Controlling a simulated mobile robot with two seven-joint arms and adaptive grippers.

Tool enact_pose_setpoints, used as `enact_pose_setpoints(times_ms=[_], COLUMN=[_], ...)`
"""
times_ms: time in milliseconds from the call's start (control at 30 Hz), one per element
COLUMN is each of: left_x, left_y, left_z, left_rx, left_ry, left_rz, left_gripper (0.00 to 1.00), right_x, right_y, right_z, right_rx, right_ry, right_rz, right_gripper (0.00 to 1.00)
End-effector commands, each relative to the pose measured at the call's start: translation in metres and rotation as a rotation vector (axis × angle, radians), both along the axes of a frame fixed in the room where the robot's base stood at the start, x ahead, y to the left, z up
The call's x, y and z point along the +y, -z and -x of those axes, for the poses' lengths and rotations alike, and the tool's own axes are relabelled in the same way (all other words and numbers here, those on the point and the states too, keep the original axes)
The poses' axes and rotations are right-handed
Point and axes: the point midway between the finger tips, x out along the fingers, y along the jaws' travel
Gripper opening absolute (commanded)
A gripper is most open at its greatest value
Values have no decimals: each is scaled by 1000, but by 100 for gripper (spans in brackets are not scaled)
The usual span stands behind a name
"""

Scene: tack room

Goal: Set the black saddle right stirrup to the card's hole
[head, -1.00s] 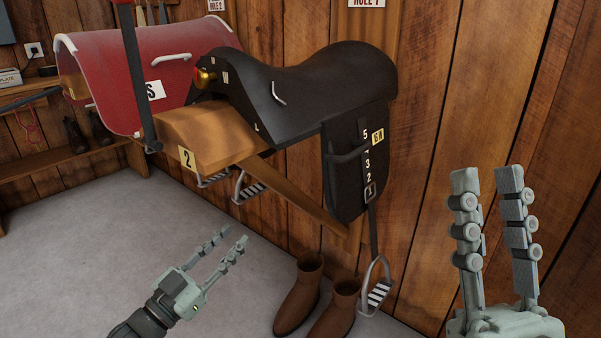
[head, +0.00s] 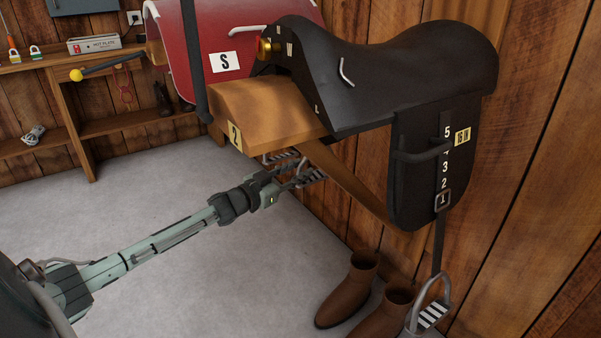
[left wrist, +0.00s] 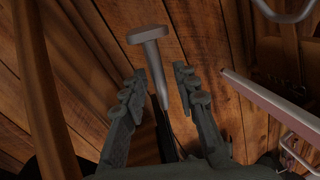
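The black saddle (head: 390,75) sits on a wooden rack (head: 262,108) marked 2. On its near flap a strap with holes numbered 1 to 5 carries a buckle (head: 442,200) at 1. A stirrup (head: 431,312) hangs from that strap. My left gripper (head: 291,172) reaches under the rack, beside the stirrups hanging there. In the left wrist view its fingers (left wrist: 158,80) are spread, with a grey metal piece (left wrist: 150,50), seemingly a stirrup seen edge-on, between them; contact is not clear. My right gripper is out of view. No hole card shows now.
Brown boots (head: 352,292) stand on the floor beside the near stirrup. A red saddle rack or pad (head: 225,35) labelled S is behind the saddle. A wooden shelf (head: 70,62) with small items stands at the back left. The grey floor at left is open.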

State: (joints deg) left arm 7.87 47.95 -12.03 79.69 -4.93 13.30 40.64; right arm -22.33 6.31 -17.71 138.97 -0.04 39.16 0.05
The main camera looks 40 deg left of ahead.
Motion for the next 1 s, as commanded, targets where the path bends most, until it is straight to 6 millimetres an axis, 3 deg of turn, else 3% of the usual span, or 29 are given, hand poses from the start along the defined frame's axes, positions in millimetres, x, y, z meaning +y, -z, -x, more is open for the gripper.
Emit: enact_pose_setpoints(times_ms=[367,600,1000], left_x=[-2,-2,-2], left_y=[0,0,0], left_z=[-6,-6,-6], left_rx=[0,0,0], left_ry=[0,0,0], left_rz=[-1,0,1], left_gripper=[29,0,0], right_x=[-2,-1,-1], right_y=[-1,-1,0], right_z=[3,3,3], right_rx=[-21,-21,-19], right_ry=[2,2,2], right_rz=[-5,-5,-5], right_gripper=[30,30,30])
